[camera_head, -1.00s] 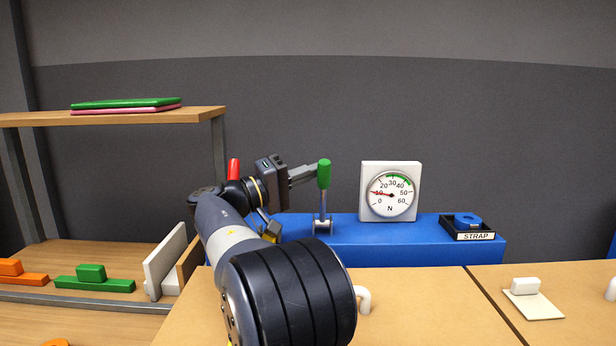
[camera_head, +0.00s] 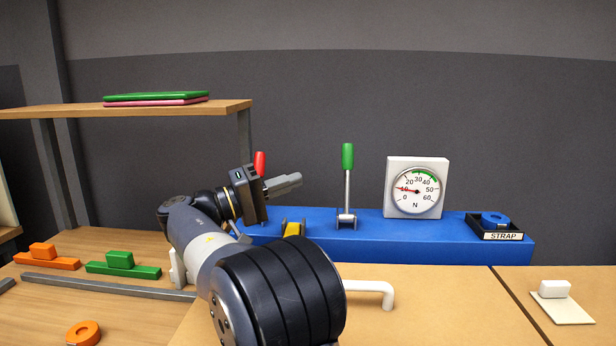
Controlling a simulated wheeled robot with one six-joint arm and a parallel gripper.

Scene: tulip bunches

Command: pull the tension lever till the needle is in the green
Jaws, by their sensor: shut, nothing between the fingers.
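The green-handled lever (camera_head: 347,158) stands upright on the blue bench unit (camera_head: 330,222), on a metal shaft and bracket. The white dial gauge (camera_head: 416,190), marked N, is to its right. Its red needle points near 10, left of the green arc that spans about 25 to 45. My gripper (camera_head: 300,180) is shut and empty, to the left of the green lever with a clear gap. A red-handled lever (camera_head: 260,162) stands behind my wrist; its lower part is hidden. Which lever is the tension lever is not labelled.
A yellow part (camera_head: 293,229) sits in a bracket on the blue unit. A black tray labelled STRAP (camera_head: 495,235) holds a blue roll (camera_head: 494,219). A shelf (camera_head: 150,112) stands at the left.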

